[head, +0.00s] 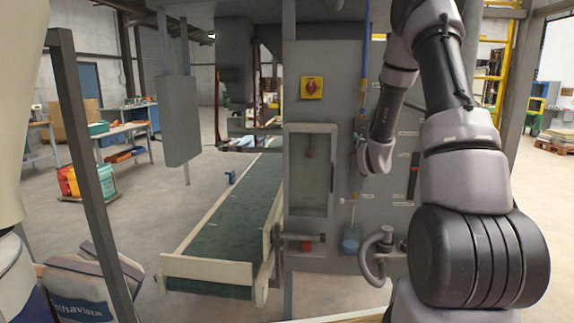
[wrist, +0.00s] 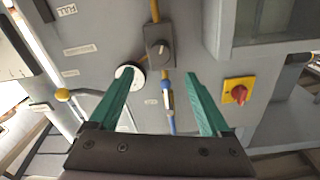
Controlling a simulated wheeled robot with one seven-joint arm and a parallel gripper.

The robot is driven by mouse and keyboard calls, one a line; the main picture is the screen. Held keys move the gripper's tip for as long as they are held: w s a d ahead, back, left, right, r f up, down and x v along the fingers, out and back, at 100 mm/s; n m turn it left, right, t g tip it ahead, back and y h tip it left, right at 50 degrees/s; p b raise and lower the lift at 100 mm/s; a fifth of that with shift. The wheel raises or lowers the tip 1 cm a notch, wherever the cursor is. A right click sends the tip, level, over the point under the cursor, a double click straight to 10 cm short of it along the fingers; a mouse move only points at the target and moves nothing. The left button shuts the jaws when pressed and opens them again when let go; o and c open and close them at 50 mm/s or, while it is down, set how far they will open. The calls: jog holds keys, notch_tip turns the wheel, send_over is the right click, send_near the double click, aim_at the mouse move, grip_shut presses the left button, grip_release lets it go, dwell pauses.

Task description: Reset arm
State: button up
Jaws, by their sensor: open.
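My gripper (wrist: 161,74) shows in the wrist view with its two green fingers spread wide and nothing between them. It faces the grey machine panel (wrist: 200,60). A dark box with a round knob (wrist: 160,47) is on the panel just beyond the fingertips, with a blue-and-white fitting (wrist: 168,97) on the line below it. In the head view my arm rises at the right and folds down in front of the panel (head: 345,75). The gripper's fingers cannot be made out there.
A red rotary switch on a yellow plate (head: 312,87) sits above a windowed door (head: 310,170); the switch also shows in the wrist view (wrist: 238,92). A green conveyor (head: 225,225) runs left of the machine. A grey post (head: 95,170) stands at left. Open floor lies between.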

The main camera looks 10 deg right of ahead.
jog(key=s+a+r+g+y, duration=0.45)
jog(key=s+a+r, duration=0.55)
jog(key=s+r, duration=0.25)
jog(key=s+a+n+g+y, duration=0.1)
jog(key=s+a, duration=0.3)
jog(key=s, duration=0.9)
jog(key=s+a+n+g+y, duration=0.1)
jog(key=s+a+g, duration=0.3)
jog(key=s, duration=0.9)
jog(key=shift+s+a+r+n+g+y, duration=0.25)
jog(key=shift+a+n+g+y, duration=0.1)
jog(key=shift+y, duration=0.2)
jog(key=shift+w+d, duration=0.1)
jog(key=shift+w, duration=0.05)
